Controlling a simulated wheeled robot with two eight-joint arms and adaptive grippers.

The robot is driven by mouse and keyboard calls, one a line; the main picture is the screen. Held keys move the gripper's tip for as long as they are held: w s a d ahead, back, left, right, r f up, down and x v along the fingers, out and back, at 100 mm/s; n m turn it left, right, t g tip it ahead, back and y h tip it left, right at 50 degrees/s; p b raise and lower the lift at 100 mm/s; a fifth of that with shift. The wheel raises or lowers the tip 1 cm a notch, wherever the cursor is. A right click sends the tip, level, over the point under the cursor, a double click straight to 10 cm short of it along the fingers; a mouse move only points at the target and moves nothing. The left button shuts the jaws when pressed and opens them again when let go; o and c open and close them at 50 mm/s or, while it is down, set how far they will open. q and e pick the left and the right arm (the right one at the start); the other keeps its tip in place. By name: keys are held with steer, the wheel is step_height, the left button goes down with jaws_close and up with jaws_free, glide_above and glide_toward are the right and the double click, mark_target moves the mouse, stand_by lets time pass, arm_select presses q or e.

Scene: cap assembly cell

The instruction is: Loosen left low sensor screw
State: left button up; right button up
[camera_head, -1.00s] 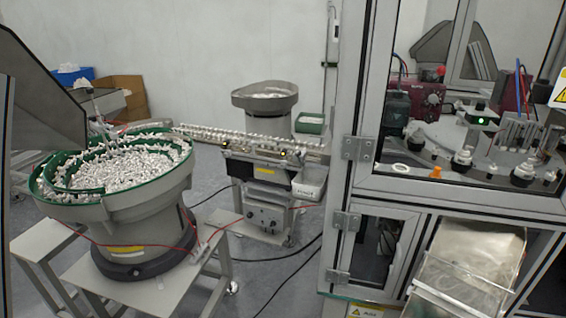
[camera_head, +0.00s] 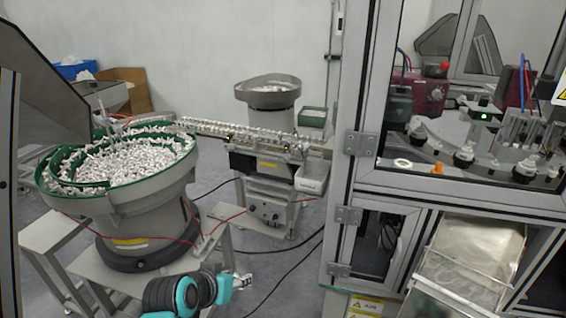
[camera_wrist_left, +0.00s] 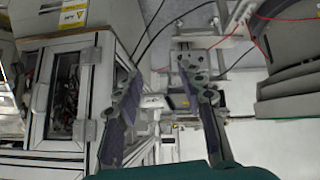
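The feed track (camera_head: 245,136) runs from the bowl feeder to the cap machine, with small yellow-lit sensors (camera_head: 284,150) along its front side. The left low sensor screw is too small to make out. My left gripper (camera_head: 243,281) is low in the head view, in front of and below the track, clear of it. In the left wrist view its two fingers (camera_wrist_left: 158,68) are spread apart with nothing between them. My right gripper is not in view.
A bowl feeder (camera_head: 125,210) full of white caps stands on a metal table (camera_head: 165,284) at left. The framed machine (camera_head: 352,180) stands at right. Cables lie on the floor between them. A second bowl (camera_head: 268,90) stands behind the track.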

mark_target(284, 161)
arm_select(q)
steer(key=w+d+r+m+t+h+p, duration=0.1)
steer(key=w+d+r, duration=0.2)
steer(key=w, duration=0.5)
steer(key=w+d+r+t+h, duration=0.2)
steer(key=w+r, duration=0.1)
steer(key=w, duration=0.5)
steer(key=w+d+r+m+t+h+p, duration=0.1)
steer(key=w+d+r, duration=0.2)
steer(key=w, duration=0.5)
steer(key=w+f+t, duration=0.1)
steer(key=w+f, duration=0.1)
steer(key=w, duration=0.6)
steer(key=w+d+f+n+t, duration=0.1)
steer(key=w+f, duration=0.2)
steer(key=w, duration=0.6)
steer(key=w+d+f+t, duration=0.1)
steer(key=w+f+t, duration=0.1)
steer(key=w, duration=0.6)
steer(key=shift+w+d+f+n, duration=0.15)
steer(key=shift+w+f+n, duration=0.1)
steer(key=shift+n, duration=0.15)
steer(key=shift+w+d+r, duration=0.1)
steer(key=shift+w+d, duration=0.1)
steer(key=shift+w, duration=0.4)
jaws_close()
